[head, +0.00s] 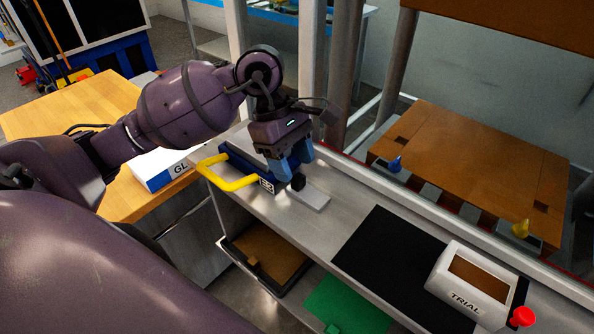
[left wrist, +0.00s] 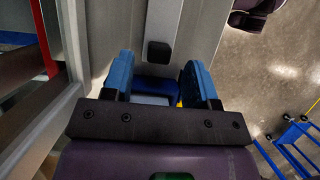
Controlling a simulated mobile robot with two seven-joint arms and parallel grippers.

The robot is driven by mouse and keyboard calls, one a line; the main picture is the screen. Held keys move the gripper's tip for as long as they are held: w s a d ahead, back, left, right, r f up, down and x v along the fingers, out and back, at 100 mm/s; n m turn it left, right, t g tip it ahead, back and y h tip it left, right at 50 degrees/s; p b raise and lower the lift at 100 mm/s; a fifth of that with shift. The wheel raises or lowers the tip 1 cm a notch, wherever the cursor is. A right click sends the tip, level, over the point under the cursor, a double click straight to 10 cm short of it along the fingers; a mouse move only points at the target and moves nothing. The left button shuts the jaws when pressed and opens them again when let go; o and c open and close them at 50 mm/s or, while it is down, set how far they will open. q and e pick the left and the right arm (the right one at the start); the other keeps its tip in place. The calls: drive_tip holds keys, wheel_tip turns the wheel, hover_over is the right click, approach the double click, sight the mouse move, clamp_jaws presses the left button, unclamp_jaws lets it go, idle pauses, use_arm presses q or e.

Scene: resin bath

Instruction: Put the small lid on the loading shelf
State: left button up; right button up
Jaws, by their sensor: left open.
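The small lid, a light grey flat plate (head: 313,198) with a black knob (head: 298,182), lies on the grey metal shelf (head: 345,205). In the left wrist view the black knob (left wrist: 158,51) shows just beyond the fingertips, roughly midway between them. My left gripper (head: 290,170) has blue fingers pointing down, close to the knob and behind it in the head view. In the left wrist view the fingers (left wrist: 157,68) are spread with a clear gap and nothing gripped. The fingers partly hide the lid's far end. My right gripper is not seen.
A dark blue tray with a yellow handle (head: 228,184) is close left of my gripper. Posts rise behind; a brown panel (head: 480,165) lies beyond.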

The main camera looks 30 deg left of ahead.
use_arm(q)
drive_tip(key=v, duration=0.9)
drive_tip(key=shift+b, duration=0.3)
drive_tip(key=shift+a+r, duration=0.1)
